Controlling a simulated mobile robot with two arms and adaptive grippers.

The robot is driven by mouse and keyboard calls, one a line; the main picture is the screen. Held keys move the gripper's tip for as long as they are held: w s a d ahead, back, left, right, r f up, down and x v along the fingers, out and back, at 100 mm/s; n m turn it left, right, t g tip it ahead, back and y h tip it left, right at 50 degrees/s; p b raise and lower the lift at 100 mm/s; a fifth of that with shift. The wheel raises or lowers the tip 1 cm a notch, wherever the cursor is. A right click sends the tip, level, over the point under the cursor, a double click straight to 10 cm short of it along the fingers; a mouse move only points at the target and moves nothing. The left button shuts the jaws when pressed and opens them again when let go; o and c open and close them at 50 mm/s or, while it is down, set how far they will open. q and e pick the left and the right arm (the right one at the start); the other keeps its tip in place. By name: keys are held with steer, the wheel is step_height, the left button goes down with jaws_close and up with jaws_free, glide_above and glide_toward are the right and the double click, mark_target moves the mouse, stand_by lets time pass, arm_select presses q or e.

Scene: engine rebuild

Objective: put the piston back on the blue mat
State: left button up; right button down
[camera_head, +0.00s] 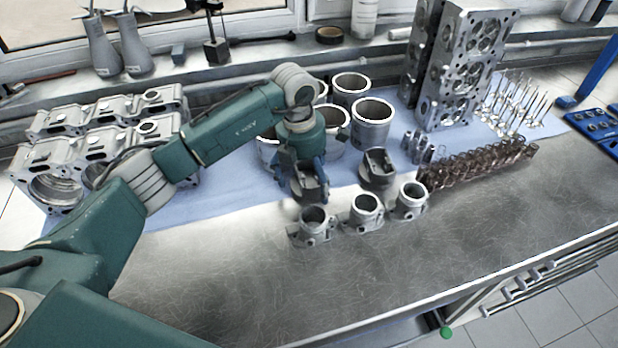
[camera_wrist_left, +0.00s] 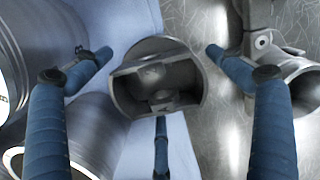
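The piston (camera_head: 377,168) is a dark grey metal cup with a cut-out skirt. It stands open side up at the front edge of the blue mat (camera_head: 215,195); I cannot tell whether its base is wholly on the mat. My left gripper (camera_head: 312,194) is over the front of the mat, to the left of the piston in the head view. In the left wrist view the piston (camera_wrist_left: 157,82) shows in the gap between the spread blue fingers (camera_wrist_left: 160,52), with clear space on both sides. The left gripper is open and empty. My right gripper is out of view.
Three flanged metal parts (camera_head: 365,208) stand in front of the piston. Several large cylinder sleeves (camera_head: 371,122) stand behind it. A row of brown springs (camera_head: 478,163) lies to the right. Engine blocks (camera_head: 95,150) are at the left. The front metal bench (camera_head: 400,270) is clear.

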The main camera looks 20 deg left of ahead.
arm_select(q)
steer(key=shift+r, duration=0.1)
steer(key=shift+r, duration=0.3)
steer(key=r, duration=0.3)
steer(key=r+b, duration=0.1)
steer(key=r, duration=0.3)
steer(key=s+a+r+b, duration=0.1)
steer(key=r, duration=0.3)
steer(key=shift+r, duration=0.15)
